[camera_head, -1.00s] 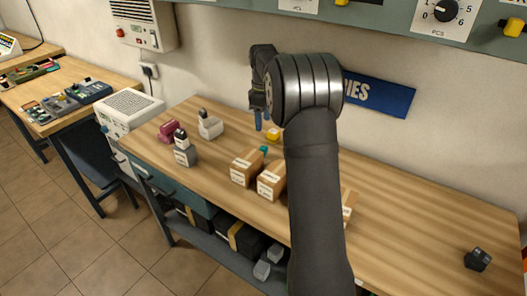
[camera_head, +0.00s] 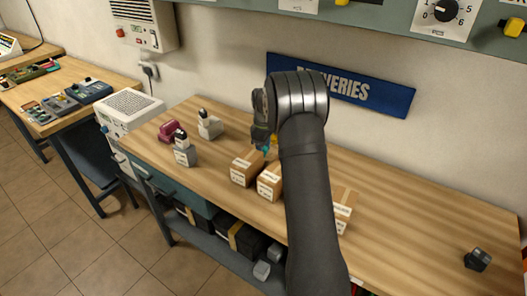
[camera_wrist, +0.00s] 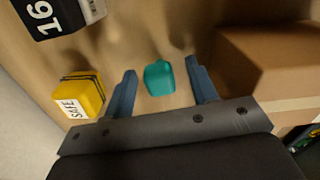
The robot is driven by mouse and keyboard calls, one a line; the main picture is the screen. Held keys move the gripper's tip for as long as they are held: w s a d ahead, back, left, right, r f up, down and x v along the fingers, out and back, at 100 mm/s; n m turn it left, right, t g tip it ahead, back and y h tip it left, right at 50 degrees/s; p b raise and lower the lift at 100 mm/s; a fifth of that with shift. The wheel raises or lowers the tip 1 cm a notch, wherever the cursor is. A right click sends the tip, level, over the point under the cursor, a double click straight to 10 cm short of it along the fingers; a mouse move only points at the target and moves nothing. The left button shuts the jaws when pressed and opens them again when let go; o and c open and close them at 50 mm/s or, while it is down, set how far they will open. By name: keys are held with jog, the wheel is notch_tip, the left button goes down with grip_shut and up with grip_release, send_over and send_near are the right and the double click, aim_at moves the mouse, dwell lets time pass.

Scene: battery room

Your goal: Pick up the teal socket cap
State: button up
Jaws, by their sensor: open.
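The teal socket cap (camera_wrist: 159,78) lies on the wooden workbench in the wrist view, between the tips of my two blue fingers. My gripper (camera_wrist: 160,85) is open, with a visible gap on each side of the cap. In the head view my gripper (camera_head: 264,146) is low over the bench behind the cardboard boxes, partly hidden by my arm. The cap is mostly hidden there.
A cardboard box (camera_wrist: 265,65) stands close to the right finger. A yellow block (camera_wrist: 79,95) labelled SAFE lies left of the left finger, with a black block (camera_wrist: 57,14) marked 16 beyond. More cardboard boxes (camera_head: 245,168) stand in front. The right bench is mostly clear.

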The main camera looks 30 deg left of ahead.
jog(key=shift+f, duration=0.25)
jog(key=c, duration=1)
jog(key=shift+c, duration=0.2)
